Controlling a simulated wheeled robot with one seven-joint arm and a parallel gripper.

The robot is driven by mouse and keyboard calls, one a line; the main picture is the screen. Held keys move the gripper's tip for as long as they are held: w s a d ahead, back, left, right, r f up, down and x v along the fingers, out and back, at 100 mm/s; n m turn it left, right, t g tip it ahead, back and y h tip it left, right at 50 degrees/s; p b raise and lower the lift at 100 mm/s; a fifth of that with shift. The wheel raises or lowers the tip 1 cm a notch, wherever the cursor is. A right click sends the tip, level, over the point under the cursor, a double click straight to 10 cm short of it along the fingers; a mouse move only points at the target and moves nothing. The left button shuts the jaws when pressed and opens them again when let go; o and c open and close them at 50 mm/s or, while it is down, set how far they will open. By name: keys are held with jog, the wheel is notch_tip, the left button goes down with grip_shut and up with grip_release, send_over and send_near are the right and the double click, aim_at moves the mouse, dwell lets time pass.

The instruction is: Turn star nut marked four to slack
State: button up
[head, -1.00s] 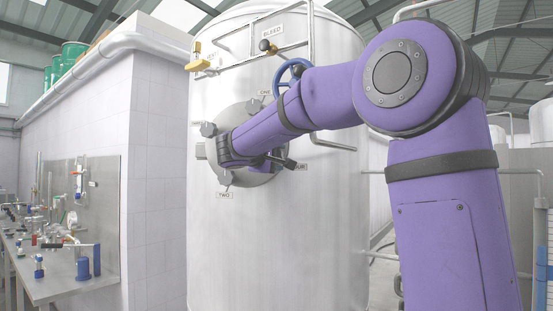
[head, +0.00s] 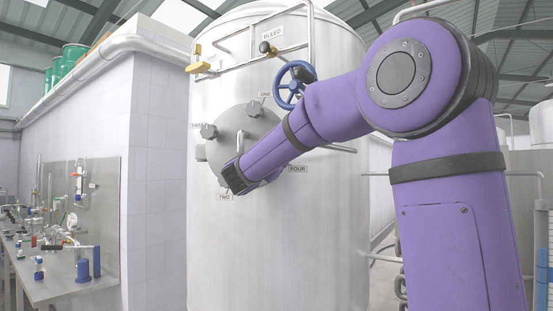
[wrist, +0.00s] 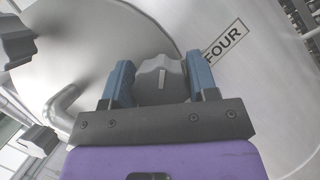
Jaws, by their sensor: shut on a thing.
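The star nut marked four (wrist: 161,82) is a grey lobed knob with a pale line on it, seen in the wrist view. It sits beside the FOUR label (wrist: 224,52), which also shows in the head view (head: 297,169). My gripper (wrist: 160,76) has its blue fingers on both sides of the nut and is shut on it. In the head view my arm's purple end covers the nut and the fingers. The round grey cover (head: 232,131) is on the steel tank (head: 320,230).
Other star nuts sit round the cover's rim, near the ONE label (head: 265,94) and the TWO label (head: 224,197). A blue handwheel (head: 292,85) is close above my forearm. A bent pipe (wrist: 62,103) stands out left of my fingers. A bench (head: 60,285) is far left.

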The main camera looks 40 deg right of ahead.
jog(key=n+t, duration=0.2)
jog(key=n, duration=0.2)
jog(key=n+t+y, duration=0.1)
jog(key=n, duration=0.3)
jog(key=shift+w+a+t, duration=0.1)
jog(key=shift+t, duration=0.3)
jog(key=n+t+y, duration=0.1)
jog(key=n, duration=0.3)
jog(key=n+t+y, duration=0.2)
jog(key=n, duration=0.2)
jog(key=shift+w+a, duration=0.1)
jog(key=shift+n+y, duration=0.3)
jog(key=shift+n, duration=0.1)
jog(key=o, duration=0.9)
jog(key=v, duration=1)
jog(key=shift+s+a+f, duration=0.15)
jog(key=shift+s+f, duration=0.1)
jog(key=shift+f, duration=0.05)
